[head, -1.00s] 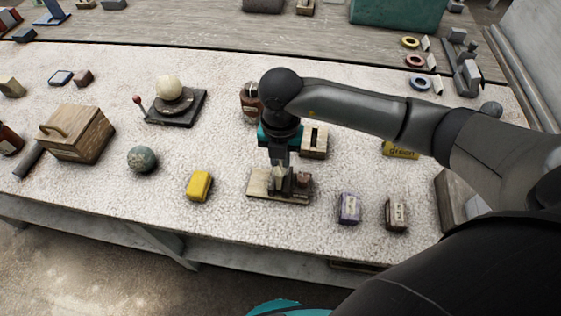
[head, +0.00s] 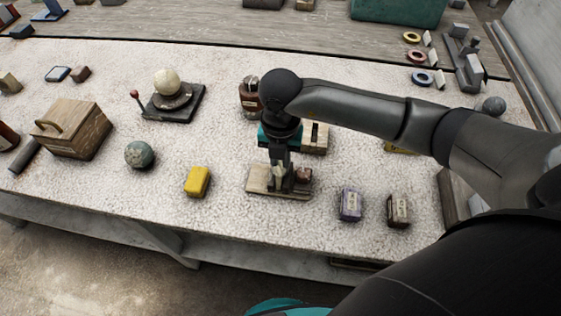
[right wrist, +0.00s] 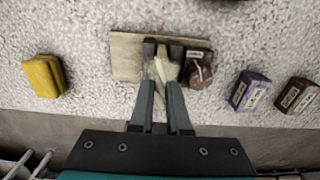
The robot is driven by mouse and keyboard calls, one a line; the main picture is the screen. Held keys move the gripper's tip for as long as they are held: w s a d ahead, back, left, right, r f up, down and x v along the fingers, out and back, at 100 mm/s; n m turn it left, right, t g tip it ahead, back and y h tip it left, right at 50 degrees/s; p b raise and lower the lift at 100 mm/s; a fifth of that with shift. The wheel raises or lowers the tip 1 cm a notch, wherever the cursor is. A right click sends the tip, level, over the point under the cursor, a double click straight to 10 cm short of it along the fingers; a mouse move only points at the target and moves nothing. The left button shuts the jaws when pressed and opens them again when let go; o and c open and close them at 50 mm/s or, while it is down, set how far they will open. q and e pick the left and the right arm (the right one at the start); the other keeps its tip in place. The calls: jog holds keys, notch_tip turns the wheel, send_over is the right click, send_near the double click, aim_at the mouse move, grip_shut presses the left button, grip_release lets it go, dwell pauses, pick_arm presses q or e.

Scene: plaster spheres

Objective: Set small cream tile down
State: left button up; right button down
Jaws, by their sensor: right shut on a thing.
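The small cream tile (right wrist: 160,69) is a pale thin piece between the fingertips of my right gripper (right wrist: 160,84). In the head view my right gripper (head: 279,177) points down over a light wooden board (head: 258,180). A brown round-topped piece (right wrist: 200,74) is just right of the tile. My left gripper is not in view.
A yellow block (head: 197,181) lies left of the board. A purple block (head: 350,205) and a dark brown block (head: 398,210) lie right. Clear tabletop lies in front.

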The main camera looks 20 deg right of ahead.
jog(key=shift+f, duration=0.2)
jog(key=c, duration=0.8)
grip_release()
jog(key=shift+r+p, duration=1.7)
jog(key=shift+r, duration=0.35)
jog(key=shift+s+f, duration=0.1)
